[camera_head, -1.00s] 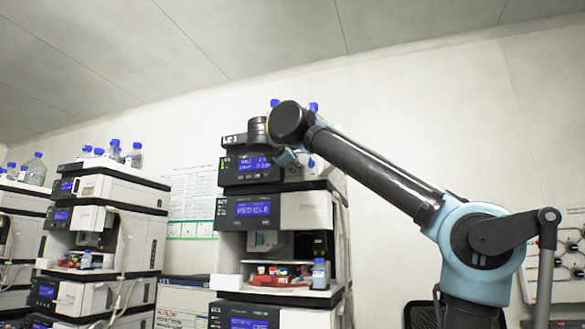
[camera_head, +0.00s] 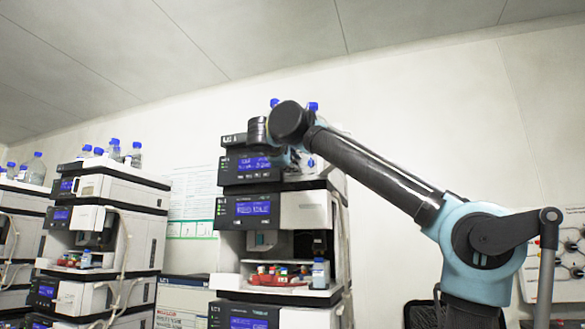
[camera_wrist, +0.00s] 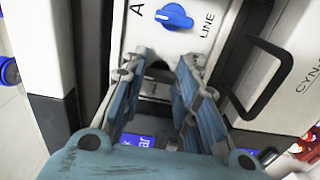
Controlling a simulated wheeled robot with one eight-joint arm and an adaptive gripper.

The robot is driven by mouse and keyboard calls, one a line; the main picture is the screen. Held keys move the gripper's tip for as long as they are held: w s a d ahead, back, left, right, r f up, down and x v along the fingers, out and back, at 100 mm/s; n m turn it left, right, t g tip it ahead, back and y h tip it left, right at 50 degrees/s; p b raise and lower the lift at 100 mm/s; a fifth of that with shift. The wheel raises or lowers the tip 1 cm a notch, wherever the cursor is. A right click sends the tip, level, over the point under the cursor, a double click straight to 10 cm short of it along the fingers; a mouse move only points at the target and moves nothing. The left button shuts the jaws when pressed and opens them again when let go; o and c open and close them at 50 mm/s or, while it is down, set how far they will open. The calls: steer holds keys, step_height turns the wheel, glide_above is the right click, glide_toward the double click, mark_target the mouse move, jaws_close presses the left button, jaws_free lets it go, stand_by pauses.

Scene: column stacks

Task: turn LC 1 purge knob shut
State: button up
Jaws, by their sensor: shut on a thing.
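LC 1 (camera_head: 228,163) is the instrument stack at the centre of the head view, with its label and lit blue displays. In the wrist view my gripper (camera_wrist: 160,70) is against a pale front panel (camera_wrist: 205,12). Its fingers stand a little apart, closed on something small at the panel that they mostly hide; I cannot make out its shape. A blue knob (camera_wrist: 173,17), by the letter A and the word LINE, shows just beyond the fingertips, apart from them. In the head view my arm's wrist covers the panel area and hides the fingertips.
A dark handle (camera_wrist: 262,85) stands out right of my fingers. Blue-capped bottles (camera_head: 114,150) stand on the neighbouring stack (camera_head: 128,190) at left. An open bay below holds small vials and a bottle (camera_head: 319,273).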

steer(key=shift+f, duration=0.15)
steer(key=o, duration=0.8)
steer(key=shift+s, duration=0.1)
steer(key=v, duration=1.1)
steer(key=shift+s+a, duration=0.1)
steer(key=shift+s, duration=0.15)
stand_by(0.4)
